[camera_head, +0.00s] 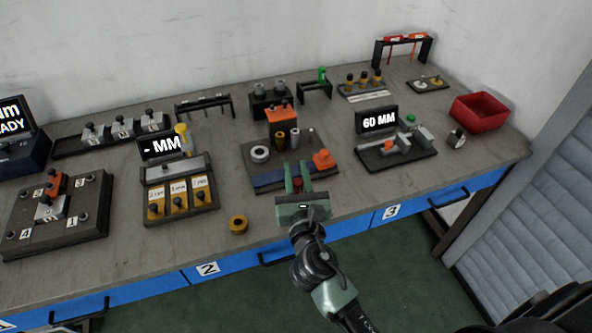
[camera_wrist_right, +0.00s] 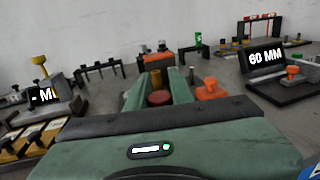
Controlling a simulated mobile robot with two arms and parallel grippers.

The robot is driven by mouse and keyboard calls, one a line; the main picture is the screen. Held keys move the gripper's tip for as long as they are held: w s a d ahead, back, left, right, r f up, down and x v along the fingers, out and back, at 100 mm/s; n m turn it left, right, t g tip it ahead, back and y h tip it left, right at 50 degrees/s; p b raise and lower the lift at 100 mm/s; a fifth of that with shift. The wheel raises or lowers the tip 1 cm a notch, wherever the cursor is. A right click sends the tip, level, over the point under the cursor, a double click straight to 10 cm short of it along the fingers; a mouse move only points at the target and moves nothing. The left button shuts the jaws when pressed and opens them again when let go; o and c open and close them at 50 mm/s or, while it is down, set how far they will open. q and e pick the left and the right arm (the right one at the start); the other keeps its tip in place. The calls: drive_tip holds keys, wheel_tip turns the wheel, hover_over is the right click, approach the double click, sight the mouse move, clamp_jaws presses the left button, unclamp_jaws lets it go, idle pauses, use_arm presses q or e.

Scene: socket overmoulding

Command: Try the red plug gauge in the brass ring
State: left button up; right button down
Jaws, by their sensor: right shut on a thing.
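My right gripper (camera_head: 295,180) has green fingers and is shut on a dark red piece, which I take to be the red plug gauge (camera_head: 298,184). Its round red top shows between the fingers in the right wrist view (camera_wrist_right: 158,97); its lower part is hidden. The gripper is near the table's front edge, in front of the dark block with the blue strip. The brass ring (camera_head: 238,224) lies flat on the table near the front edge, left of the gripper and apart from it. My left gripper is not in view.
Behind the gripper is a dark base (camera_head: 247,150) with a grey ring, several pins and an orange piece (camera_head: 324,159). Left of the brass ring stands a yellow-topped fixture with trays (camera_head: 178,196). A 60 MM gauge (camera_head: 378,121) and red bin (camera_head: 479,111) stand right.

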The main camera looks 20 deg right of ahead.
use_arm(q)
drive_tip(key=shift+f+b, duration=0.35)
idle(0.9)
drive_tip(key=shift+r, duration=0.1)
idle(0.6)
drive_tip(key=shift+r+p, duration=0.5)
drive_tip(key=shift+p, duration=0.1)
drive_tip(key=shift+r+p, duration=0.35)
idle(3.3)
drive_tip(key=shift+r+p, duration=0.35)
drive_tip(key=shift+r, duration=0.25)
idle(1.2)
